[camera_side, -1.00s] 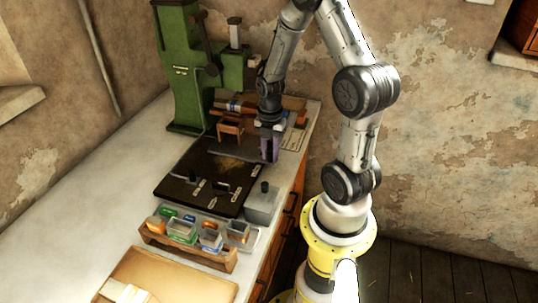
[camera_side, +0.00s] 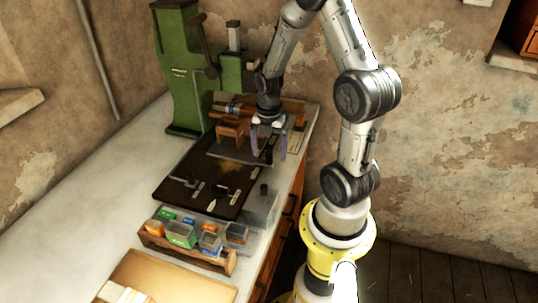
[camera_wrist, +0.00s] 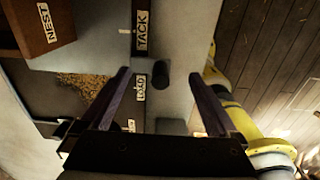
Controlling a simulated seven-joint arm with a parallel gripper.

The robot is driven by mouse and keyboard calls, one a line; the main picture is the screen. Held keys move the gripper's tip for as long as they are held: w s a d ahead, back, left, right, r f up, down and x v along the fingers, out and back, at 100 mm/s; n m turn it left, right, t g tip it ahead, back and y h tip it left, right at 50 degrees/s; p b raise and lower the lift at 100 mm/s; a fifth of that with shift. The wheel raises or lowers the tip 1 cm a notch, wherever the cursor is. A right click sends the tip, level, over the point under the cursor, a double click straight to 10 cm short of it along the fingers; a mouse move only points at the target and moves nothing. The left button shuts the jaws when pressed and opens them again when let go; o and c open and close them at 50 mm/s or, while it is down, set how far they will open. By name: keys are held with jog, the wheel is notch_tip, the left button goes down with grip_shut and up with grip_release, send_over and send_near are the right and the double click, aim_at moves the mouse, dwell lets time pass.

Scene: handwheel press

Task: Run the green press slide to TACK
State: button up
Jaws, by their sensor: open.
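The green press (camera_side: 183,75) stands at the back left of the bench. A flat grey plate (camera_side: 222,152) lies in front of it on a dark base (camera_side: 171,190) and carries a small brown block (camera_side: 228,131), marked NEST in the wrist view (camera_wrist: 22,28). A TACK label (camera_wrist: 142,30) sits on a dark strip beside the plate. Another label (camera_wrist: 140,87), seemingly LOAD, is nearer. My gripper (camera_side: 267,155) is open above the plate's right side. In the wrist view, a dark upright knob (camera_wrist: 160,74) appears between the fingertips, unheld; height difference is unclear.
A grey block (camera_side: 260,206) with a black knob stands at the base's front right corner. A wooden rack (camera_side: 187,252) of several small bins and a tan board (camera_side: 165,280) lie nearer. The bench's left side is clear. Its right edge drops to the floor close by.

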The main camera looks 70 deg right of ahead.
jog(key=shift+r, duration=3.15)
jog(key=shift+w+a, duration=0.25)
jog(key=w+a+r+t+h, duration=0.1)
jog(key=w+a+r+t, duration=0.25)
jog(key=a+r, duration=0.85)
jog(key=s+a+r+m+t, duration=0.1)
jog(key=s+a+m, duration=0.2)
jog(key=m, duration=0.6)
jog(key=s+a+r+m+t+y, duration=0.1)
jog(key=s+a+m, duration=0.3)
jog(key=s+m, duration=0.3)
jog(key=shift+s+r+m, duration=0.3)
jog(key=shift+r+m, duration=0.1)
jog(key=shift+m, duration=0.6)
